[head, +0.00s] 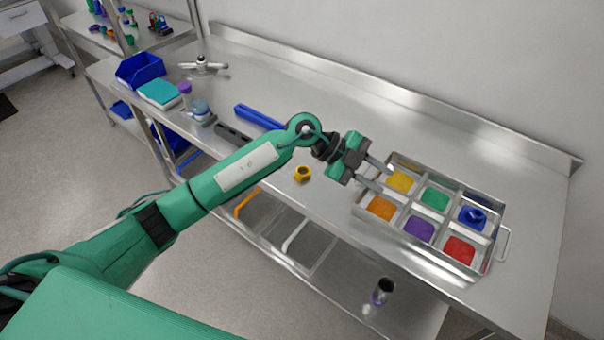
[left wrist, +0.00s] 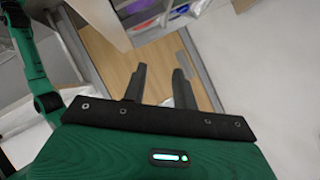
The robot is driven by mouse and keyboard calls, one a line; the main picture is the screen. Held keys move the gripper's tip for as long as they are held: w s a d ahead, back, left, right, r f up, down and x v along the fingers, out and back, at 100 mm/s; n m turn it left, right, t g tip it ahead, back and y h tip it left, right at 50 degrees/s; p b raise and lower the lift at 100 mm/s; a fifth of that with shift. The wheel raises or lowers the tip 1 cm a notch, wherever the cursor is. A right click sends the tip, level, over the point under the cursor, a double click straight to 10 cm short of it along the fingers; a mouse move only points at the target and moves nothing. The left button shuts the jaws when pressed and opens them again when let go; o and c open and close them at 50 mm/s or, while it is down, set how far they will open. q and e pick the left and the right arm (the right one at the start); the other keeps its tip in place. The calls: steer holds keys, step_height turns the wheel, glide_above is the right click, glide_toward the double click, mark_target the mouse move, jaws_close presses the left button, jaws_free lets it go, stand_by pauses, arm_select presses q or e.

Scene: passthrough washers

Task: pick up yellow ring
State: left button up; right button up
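The yellow ring (head: 303,174) lies on the steel table, below my left arm's wrist in the head view. The left wrist view also shows the two fingers (left wrist: 160,76) apart and empty; I cannot make out the ring there. My right gripper is not in view.
The tray has coloured compartments; a blue part (head: 472,216) sits in the blue one. The table's back middle is clear.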

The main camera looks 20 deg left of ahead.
arm_select(q)
steer(key=w+a+f+n+y, duration=0.1)
steer(key=w+a+f+y, duration=0.1)
steer(key=w+a+y, duration=0.35)
steer(key=r+n+y, duration=0.1)
steer(key=n+y, duration=0.3)
steer(key=y, duration=0.3)
glide_above(299, 175)
step_height(299, 175, down, 7)
steer(key=shift+s+f+p, duration=0.1)
steer(key=shift+s+p, duration=0.05)
steer(key=shift+p, duration=1.05)
step_height(299, 175, down, 4)
steer(key=shift+p, duration=1.15)
steer(key=shift+f, duration=0.65)
jaws_close()
